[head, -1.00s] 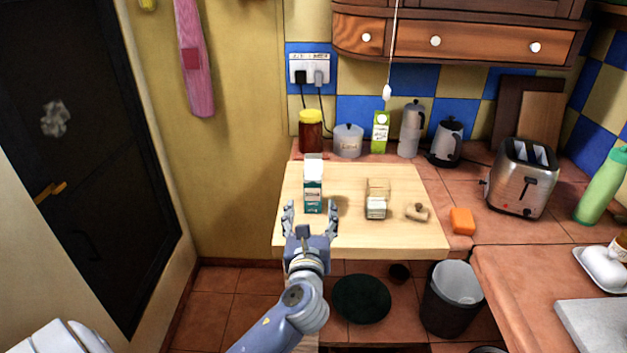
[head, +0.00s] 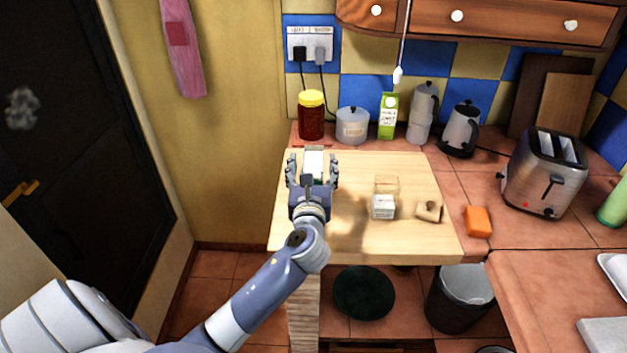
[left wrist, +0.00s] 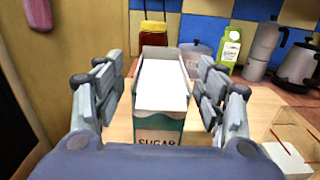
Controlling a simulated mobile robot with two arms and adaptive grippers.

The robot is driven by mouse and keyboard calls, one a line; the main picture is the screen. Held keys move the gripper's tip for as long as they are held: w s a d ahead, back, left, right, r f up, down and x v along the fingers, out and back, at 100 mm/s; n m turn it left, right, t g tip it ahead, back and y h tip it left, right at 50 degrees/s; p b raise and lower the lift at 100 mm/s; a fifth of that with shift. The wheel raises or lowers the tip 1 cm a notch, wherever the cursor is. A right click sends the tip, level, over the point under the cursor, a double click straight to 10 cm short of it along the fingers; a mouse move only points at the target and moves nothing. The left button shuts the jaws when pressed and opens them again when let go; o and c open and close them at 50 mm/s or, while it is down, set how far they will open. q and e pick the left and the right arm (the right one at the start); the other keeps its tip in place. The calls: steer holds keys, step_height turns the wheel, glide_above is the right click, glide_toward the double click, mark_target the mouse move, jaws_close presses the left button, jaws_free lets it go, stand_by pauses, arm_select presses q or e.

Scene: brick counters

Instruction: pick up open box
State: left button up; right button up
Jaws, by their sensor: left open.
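The open box (left wrist: 160,85) is a white and teal carton labelled "SUGAR", upright on the wooden board, with its top open and white inside. In the head view the box (head: 314,163) shows only its upper part; my left gripper hides the rest. My left gripper (head: 312,172) is open, with its fingers on either side of the box. In the left wrist view the fingers of the left gripper (left wrist: 162,90) stand left and right of the box with small gaps. My right gripper is not in view.
A glass container (head: 384,205) and a small beige object (head: 429,211) sit right of the box on the board (head: 345,235). Behind stand a red jar with yellow lid (head: 311,118), a white pot (head: 352,127) and a green carton (head: 388,118). A toaster (head: 545,178) is at right.

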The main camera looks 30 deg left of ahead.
mark_target(314, 154)
arm_select(q)
steer(key=shift+w+a, duration=0.25)
steer(key=shift+w, duration=0.15)
steer(key=x, duration=0.4)
steer(key=shift+w+f, duration=0.3)
steer(key=shift+f, duration=0.05)
steer(key=shift+w+a, duration=0.25)
steer(key=shift+w, duration=0.05)
steer(key=c, duration=1.2)
jaws_close()
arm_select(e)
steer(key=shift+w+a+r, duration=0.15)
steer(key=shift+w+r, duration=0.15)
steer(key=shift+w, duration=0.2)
